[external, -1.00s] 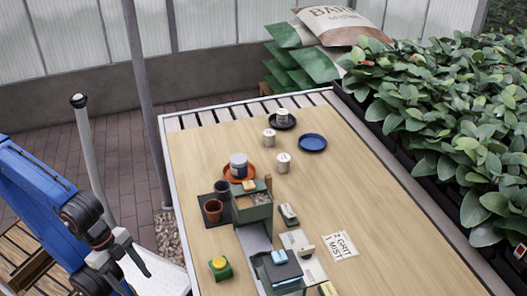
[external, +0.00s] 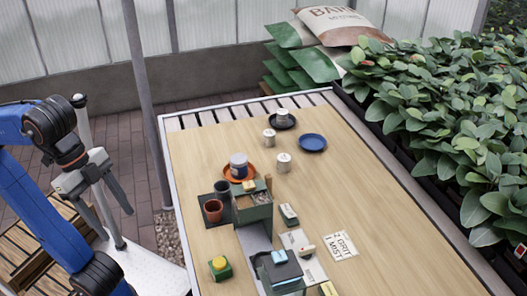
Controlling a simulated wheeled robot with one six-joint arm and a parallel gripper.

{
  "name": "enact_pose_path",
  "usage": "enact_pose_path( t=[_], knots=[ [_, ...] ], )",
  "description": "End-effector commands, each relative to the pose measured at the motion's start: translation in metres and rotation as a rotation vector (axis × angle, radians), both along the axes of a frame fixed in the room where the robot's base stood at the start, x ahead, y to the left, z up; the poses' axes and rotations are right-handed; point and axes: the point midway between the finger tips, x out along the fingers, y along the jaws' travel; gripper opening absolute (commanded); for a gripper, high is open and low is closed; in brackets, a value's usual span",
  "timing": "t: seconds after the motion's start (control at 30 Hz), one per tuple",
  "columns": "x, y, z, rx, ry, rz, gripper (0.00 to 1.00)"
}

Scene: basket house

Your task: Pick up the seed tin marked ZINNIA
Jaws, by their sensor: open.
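Three small pale tins stand at the far half of the wooden table (external: 360,215). One tin (external: 282,113) is on a dark saucer (external: 292,124). A second tin (external: 269,137) and a third tin (external: 283,163) stand on the bare wood. A larger white and blue tin (external: 238,167) is on an orange saucer (external: 228,179). The markings are too small to read, so I cannot tell which is ZINNIA. My gripper (external: 116,224) is open and empty, left of the table and apart from every tin.
A blue saucer (external: 313,142) is empty. A green box (external: 252,208), a terracotta pot (external: 213,211), a dark pot (external: 221,189) and a green block with a yellow top (external: 220,268) crowd the near left. A card (external: 342,246) lies at right.

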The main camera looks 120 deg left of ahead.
Motion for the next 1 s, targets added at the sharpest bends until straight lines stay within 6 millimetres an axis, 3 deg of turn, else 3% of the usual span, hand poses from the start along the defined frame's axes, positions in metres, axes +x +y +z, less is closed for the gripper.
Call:
enact_pose_path(
  t=[0.27, 0.47, 0.77, 1.0],
  knots=[
    [0.049, 0.036, 0.035, -0.014, 0.039, 0.149, 0.6],
    [0.094, 0.082, 0.062, -0.032, 0.076, 0.293, 0.6],
    [0.151, 0.174, 0.088, -0.064, 0.129, 0.516, 0.6],
    [0.182, 0.264, 0.097, -0.096, 0.169, 0.693, 0.6]
  ],
)
